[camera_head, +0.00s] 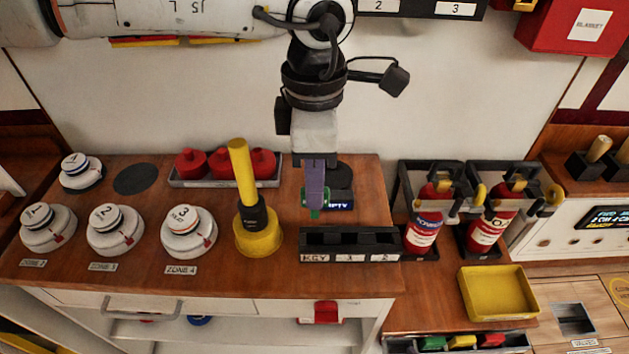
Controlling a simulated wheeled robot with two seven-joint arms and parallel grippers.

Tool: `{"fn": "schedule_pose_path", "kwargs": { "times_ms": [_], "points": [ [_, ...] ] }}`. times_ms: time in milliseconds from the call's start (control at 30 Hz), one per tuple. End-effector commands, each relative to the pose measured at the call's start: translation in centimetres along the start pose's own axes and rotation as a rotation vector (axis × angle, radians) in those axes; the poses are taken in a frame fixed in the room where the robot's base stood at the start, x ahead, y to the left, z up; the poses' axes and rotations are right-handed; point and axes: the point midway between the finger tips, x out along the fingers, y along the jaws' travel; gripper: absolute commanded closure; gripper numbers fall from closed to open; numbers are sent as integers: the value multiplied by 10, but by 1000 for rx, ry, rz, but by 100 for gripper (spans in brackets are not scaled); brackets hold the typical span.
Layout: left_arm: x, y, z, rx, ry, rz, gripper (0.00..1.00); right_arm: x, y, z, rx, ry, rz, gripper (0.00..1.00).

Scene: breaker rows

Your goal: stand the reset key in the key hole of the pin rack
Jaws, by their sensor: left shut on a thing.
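My left gripper (315,163) points straight down over the wooden counter, behind the pin rack. It is shut on a narrow purple piece (315,187), which looks like the reset key and hangs upright. Green shows at its lower end; whether that belongs to it or to something behind, I cannot tell. The pin rack (350,243) is a low black block at the counter's front edge, with labels KEY, 1 and 2 from left to right. The held piece is above and behind its KEY end, apart from it. The holes are hard to make out. My right gripper is out of view.
A black object with a partly hidden label (341,184) stands close behind the held piece. A yellow-handled tool (246,190) stands left of the rack. Several numbered white detectors (188,233) and a tray of red parts (225,182) lie further left. Extinguishers (424,228) stand right.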

Motion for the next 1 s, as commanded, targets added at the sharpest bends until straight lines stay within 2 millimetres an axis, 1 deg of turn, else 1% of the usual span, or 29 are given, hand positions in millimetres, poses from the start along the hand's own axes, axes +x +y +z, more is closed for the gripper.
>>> {"fn": "schedule_pose_path", "kwargs": {
  "times_ms": [67,633,800,1000],
  "points": [
    [-2,0,0,-1,-6,0,100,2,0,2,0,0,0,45],
    [51,0,0,-1,-3,-1,100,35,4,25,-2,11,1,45],
    [56,0,0,-1,-4,-1,100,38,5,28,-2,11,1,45],
    [56,0,0,-1,-4,0,100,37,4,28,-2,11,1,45]
  ]
}}
